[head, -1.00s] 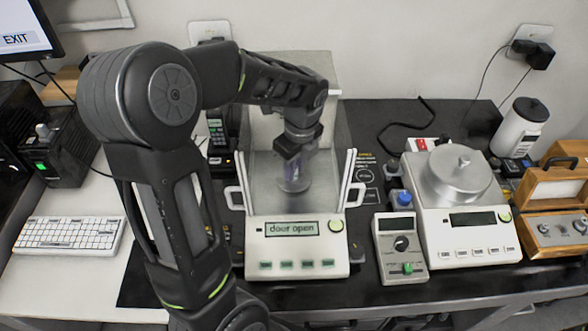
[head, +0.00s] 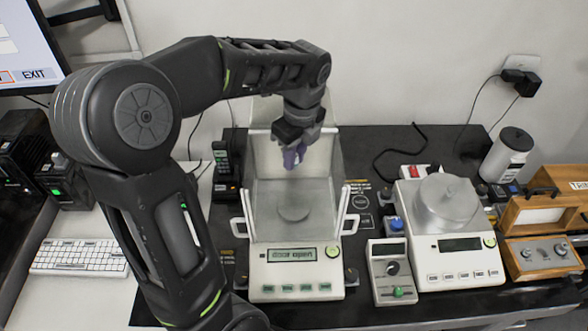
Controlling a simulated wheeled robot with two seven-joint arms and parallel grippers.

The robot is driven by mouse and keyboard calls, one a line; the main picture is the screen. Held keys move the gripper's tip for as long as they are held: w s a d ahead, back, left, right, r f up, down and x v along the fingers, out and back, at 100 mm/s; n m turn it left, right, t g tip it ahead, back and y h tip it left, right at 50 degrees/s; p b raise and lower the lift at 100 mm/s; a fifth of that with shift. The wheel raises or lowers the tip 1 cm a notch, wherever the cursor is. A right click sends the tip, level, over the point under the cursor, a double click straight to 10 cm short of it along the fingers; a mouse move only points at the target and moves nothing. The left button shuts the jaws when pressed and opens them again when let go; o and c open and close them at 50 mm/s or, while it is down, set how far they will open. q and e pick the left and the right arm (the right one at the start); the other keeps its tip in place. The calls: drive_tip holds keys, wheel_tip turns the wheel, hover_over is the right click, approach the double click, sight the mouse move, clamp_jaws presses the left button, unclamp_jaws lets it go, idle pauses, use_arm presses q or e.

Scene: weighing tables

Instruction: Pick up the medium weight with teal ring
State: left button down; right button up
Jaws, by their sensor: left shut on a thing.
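My left gripper (head: 291,161) is above the open chamber of the analytical balance (head: 295,283), over its round pan (head: 293,213) and clear of it. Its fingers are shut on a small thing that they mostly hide. I cannot make out a teal ring or tell the weight's size. The pan looks bare. The balance's display reads "door open". My right gripper is not in view.
A small control box (head: 391,272) is between the balances. A wooden case (head: 541,257) with silver knobs is at far right. A keyboard (head: 80,257) lies at left.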

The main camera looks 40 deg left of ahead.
use_arm(q)
drive_tip(key=shift+r, duration=1.35)
